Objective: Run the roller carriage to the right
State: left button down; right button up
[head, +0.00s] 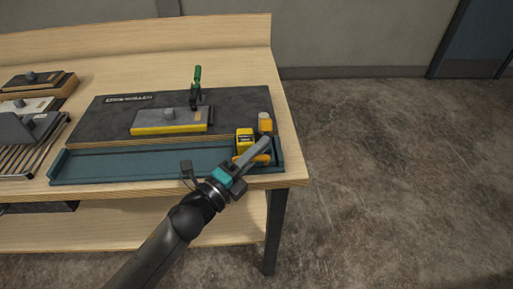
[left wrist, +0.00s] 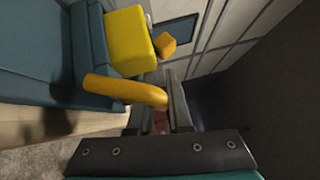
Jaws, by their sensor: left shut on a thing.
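The roller carriage is a yellow block with a dark face (head: 244,138), near the right end of the teal rail (head: 120,164). It also shows as a yellow block in the left wrist view (left wrist: 127,40). An orange handle (left wrist: 115,90) sticks out from its front. My left gripper (head: 252,158) reaches in from the front and is shut on this handle, with its fingers partly covering it in the head view. In the left wrist view the handle's end lies at the fingers (left wrist: 172,102). My right gripper is not in view.
An orange piece (head: 265,122) stands just right of the carriage. The wooden table (head: 290,150) ends close on the right; open floor lies beyond.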

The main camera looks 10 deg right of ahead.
pick_arm(q)
jog(key=c, duration=1.1)
grip_release()
jog(key=shift+d, duration=0.35)
jog(key=shift+a, duration=0.1)
jog(key=shift+s, duration=0.1)
jog(key=shift+s+a, duration=0.15)
jog(key=shift+a, duration=0.1)
jog(key=v, duration=1.4)
jog(key=shift+s+a, duration=0.2)
